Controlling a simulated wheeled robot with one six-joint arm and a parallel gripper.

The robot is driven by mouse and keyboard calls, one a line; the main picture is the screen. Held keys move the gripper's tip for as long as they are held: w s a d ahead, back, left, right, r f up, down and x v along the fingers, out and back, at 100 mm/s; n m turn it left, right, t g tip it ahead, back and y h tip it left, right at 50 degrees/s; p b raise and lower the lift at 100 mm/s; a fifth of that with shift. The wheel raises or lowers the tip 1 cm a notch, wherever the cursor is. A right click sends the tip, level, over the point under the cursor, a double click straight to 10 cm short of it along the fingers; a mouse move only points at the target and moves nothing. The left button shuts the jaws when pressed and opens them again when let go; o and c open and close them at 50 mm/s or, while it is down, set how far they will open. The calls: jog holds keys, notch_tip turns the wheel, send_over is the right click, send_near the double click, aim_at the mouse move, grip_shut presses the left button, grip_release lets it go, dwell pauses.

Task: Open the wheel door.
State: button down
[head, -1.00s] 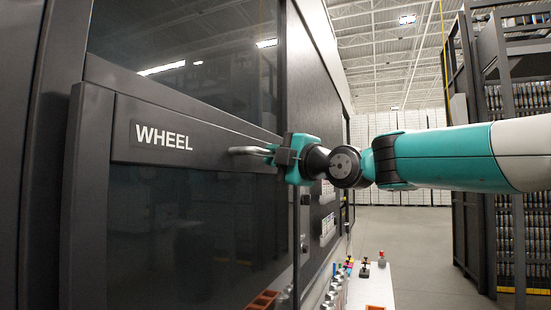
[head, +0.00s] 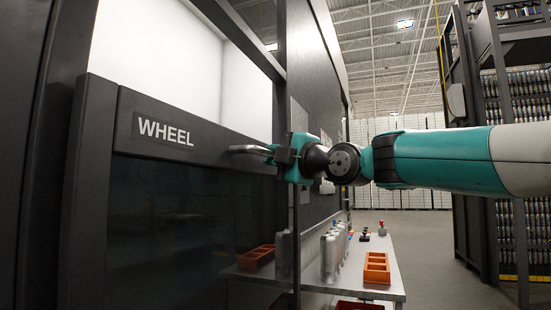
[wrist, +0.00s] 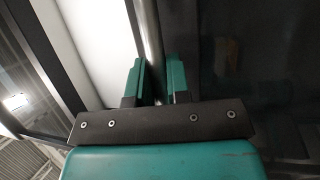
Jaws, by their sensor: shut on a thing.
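The wheel door (head: 170,215) is a dark framed panel with a dark glass window and a white WHEEL label (head: 165,131). Its metal handle (head: 245,149) sticks out at the right end of the top rail. My gripper (head: 268,152) is shut on this handle. In the wrist view, the two teal fingers of my gripper (wrist: 155,82) stand either side of the silver handle bar (wrist: 147,35). A bright white interior (head: 165,60) shows above the door's top rail.
A grey bench (head: 388,291) behind the door's right edge carries an orange tray (head: 376,268) and several silver cans (head: 329,257). A dark rack (head: 478,220) stands at the right. The floor (head: 425,235) between bench and rack is clear.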

jog(key=b, duration=2.3)
send_near(259, 276)
jog(key=x, duration=0.4)
jog(key=shift+w+a, duration=0.2)
jog(key=shift+a, duration=0.15)
jog(key=shift+r, duration=0.1)
jog(key=c, duration=1.1)
grip_release()
jog(key=shift+d, duration=0.1)
jog(key=v, duration=1.7)
jog(key=shift+b, duration=0.4)
jog(key=shift+s, duration=0.15)
